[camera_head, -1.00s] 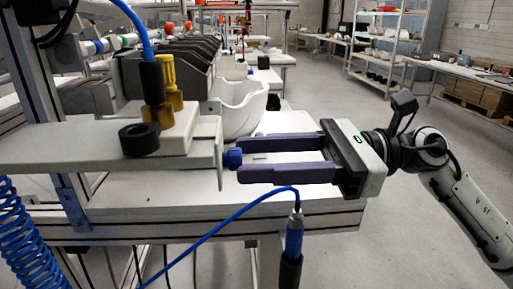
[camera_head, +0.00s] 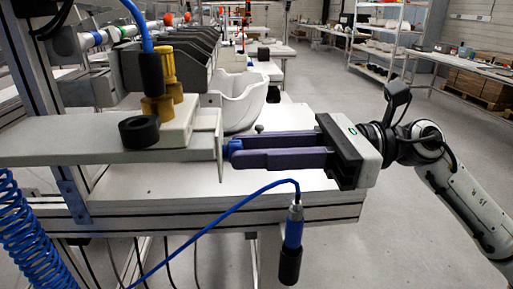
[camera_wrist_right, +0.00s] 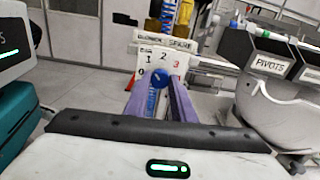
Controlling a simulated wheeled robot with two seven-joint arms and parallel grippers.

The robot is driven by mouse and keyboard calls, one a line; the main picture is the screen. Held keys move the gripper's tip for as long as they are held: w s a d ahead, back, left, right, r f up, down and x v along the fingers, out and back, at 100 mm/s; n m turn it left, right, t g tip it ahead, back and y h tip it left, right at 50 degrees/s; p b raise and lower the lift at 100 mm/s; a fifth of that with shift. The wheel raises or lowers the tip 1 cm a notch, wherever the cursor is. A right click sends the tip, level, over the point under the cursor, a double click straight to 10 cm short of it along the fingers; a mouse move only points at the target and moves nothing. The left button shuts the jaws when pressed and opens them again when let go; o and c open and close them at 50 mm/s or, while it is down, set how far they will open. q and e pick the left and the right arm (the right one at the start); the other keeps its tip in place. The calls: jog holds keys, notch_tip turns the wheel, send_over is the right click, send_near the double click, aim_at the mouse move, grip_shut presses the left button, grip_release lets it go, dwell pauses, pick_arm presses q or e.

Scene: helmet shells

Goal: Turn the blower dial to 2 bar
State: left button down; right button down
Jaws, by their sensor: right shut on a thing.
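The blue blower dial (camera_head: 231,148) sits on the upright plate at the end of the grey bracket. In the right wrist view the dial (camera_wrist_right: 160,79) is below the numbers 1, 2 and 3 on a white scale plate (camera_wrist_right: 177,60). My right gripper (camera_head: 238,153) reaches in from the right, level, with its purple fingers shut on the dial. The fingers (camera_wrist_right: 161,88) lie on either side of it in the wrist view. They partly hide the dial, and I cannot tell which number it points to. My left gripper is not in view.
A black knob (camera_head: 139,132) and yellow fittings (camera_head: 167,85) stand on the bracket. A blue hose (camera_head: 240,203) loops below my right gripper to a hanging tool (camera_head: 291,245). A white helmet shell (camera_head: 240,98) and dark bins (camera_head: 178,56) are behind. The floor on the right is open.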

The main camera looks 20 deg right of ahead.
jog(key=m+p, duration=0.2)
jog(key=m, duration=0.5)
jog(key=shift+m, duration=0.4)
jog(key=shift+p, duration=0.3)
jog(key=c, duration=1.5)
grip_release()
